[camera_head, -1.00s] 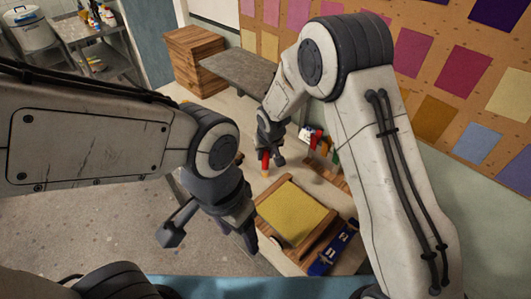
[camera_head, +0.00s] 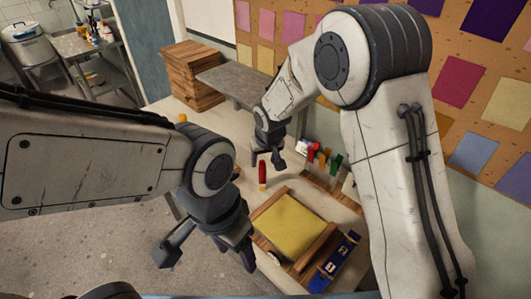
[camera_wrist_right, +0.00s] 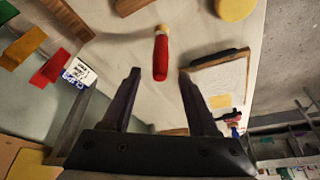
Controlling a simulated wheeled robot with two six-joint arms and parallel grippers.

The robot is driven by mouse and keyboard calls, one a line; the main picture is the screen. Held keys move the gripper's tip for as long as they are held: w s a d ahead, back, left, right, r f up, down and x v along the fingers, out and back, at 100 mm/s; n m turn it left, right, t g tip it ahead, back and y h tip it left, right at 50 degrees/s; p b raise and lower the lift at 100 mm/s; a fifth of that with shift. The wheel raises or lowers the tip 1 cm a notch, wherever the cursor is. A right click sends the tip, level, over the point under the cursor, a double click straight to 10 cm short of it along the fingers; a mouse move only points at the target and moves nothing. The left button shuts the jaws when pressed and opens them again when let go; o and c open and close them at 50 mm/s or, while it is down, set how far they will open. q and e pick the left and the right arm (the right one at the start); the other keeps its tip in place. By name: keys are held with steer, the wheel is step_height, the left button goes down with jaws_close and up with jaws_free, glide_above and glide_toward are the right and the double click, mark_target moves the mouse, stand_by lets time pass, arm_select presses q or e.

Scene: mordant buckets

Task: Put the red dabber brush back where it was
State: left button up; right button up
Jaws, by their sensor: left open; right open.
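The red dabber brush (camera_head: 262,173) stands upright on the pale table, a little beyond the framed yellow cloth. In the right wrist view its red handle (camera_wrist_right: 161,55) shows at the top middle, with a tan end farther off. My right gripper (camera_head: 267,160) is open and empty, just above and beside the brush. In the right wrist view the handle's near end lies in line with the gap between the fingertips (camera_wrist_right: 158,72), and neither finger seems to touch it. My left gripper (camera_head: 207,258) is open and empty, low at the left of the table.
A wooden frame with a yellow cloth (camera_head: 288,228) and a blue box (camera_head: 335,262) lie in front. Coloured tags (camera_head: 325,158) stand in a row at the right. A grey bench (camera_head: 238,80) and wooden drawers (camera_head: 190,75) stand behind.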

steer(key=a+v, duration=0.1)
steer(key=v, duration=0.6)
steer(key=s+d+r+n+g, duration=0.1)
steer(key=s+d+n+g, duration=0.1)
steer(key=s, duration=1.3)
steer(key=s+d+r+n+g, duration=0.1)
steer(key=s+d+n, duration=0.1)
steer(key=s, duration=1.3)
steer(key=shift+d+r+g+b, duration=0.25)
steer(key=shift+d+g+b, duration=0.1)
steer(key=shift+g+b, duration=0.1)
steer(key=shift+f, duration=0.1)
steer(key=shift+w+f+b, duration=0.1)
steer(key=shift+f+b, duration=0.25)
steer(key=shift+b, duration=0.1)
